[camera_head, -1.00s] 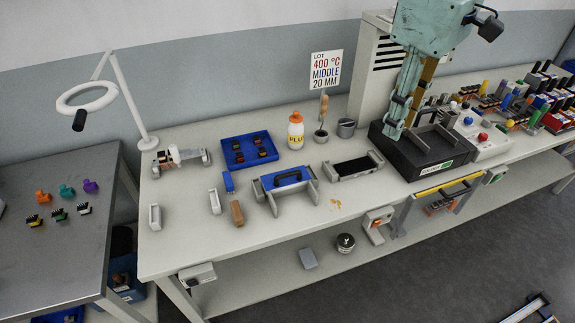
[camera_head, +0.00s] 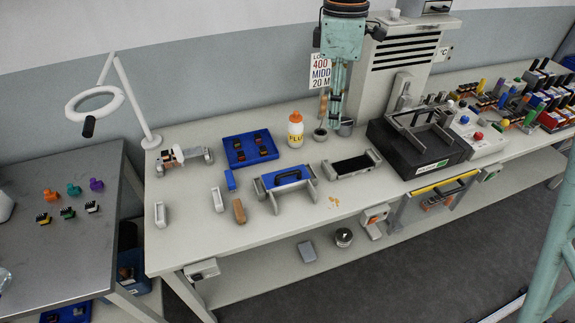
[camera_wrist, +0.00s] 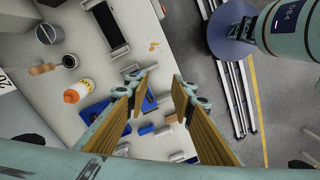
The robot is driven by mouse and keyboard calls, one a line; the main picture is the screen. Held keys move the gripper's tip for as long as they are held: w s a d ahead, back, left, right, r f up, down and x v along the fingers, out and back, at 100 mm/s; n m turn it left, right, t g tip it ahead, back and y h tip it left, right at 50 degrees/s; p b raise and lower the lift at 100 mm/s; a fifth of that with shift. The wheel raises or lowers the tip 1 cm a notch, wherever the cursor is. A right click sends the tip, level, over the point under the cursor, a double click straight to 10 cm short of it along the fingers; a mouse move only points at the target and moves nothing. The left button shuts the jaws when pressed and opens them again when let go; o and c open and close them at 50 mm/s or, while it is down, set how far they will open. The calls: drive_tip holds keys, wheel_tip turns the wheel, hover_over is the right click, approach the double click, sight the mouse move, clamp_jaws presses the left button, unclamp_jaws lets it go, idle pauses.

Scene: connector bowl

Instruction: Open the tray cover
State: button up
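A blue cover (camera_head: 268,187) with a dark handle (camera_head: 288,177) sits in a grey holder (camera_head: 274,205) on the bench, left of centre; I take it for the tray cover. In the wrist view it is partly hidden behind my fingers. My gripper (camera_head: 335,120) points down above the back of the bench, behind and right of the cover and well apart from it. In the wrist view my gripper (camera_wrist: 164,78) has its two fingers spread with nothing between them.
A blue tray with connectors (camera_head: 230,160), a glue bottle (camera_head: 296,131) and a metal cup (camera_head: 345,128) stand behind the cover. A grey frame with a dark middle (camera_head: 350,166) and a black box (camera_head: 400,150) are to its right. A lamp (camera_head: 152,140) stands left.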

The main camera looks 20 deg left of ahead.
drive_tip(key=w+a+f+n+p, duration=0.1)
drive_tip(key=a+f+n+p, duration=0.1)
drive_tip(key=a+f, duration=0.4)
drive_tip(key=w+a+f+n+g+p, duration=0.1)
drive_tip(key=w+a+f+n+p, duration=0.1)
drive_tip(key=a+f+n, duration=0.2)
drive_tip(key=a+f, duration=0.2)
drive_tip(key=a, duration=0.2)
drive_tip(key=shift+w+a+h, duration=0.15)
drive_tip(key=shift+w+h, duration=0.15)
drive_tip(key=shift+h, duration=0.1)
drive_tip(key=shift+s+d+f, duration=0.25)
drive_tip(key=shift+s+f, duration=0.1)
drive_tip(key=shift+f, duration=1.9)
drive_tip(key=shift+s+d+f, duration=0.3)
drive_tip(key=shift+s+f, duration=0.1)
drive_tip(key=shift+f, duration=1.8)
drive_tip(key=shift+s+d+f, duration=0.25)
drive_tip(key=shift+s+f, duration=0.1)
drive_tip(key=shift+f, duration=1.9)
drive_tip(key=shift+c, duration=0.5)
clamp_jaws()
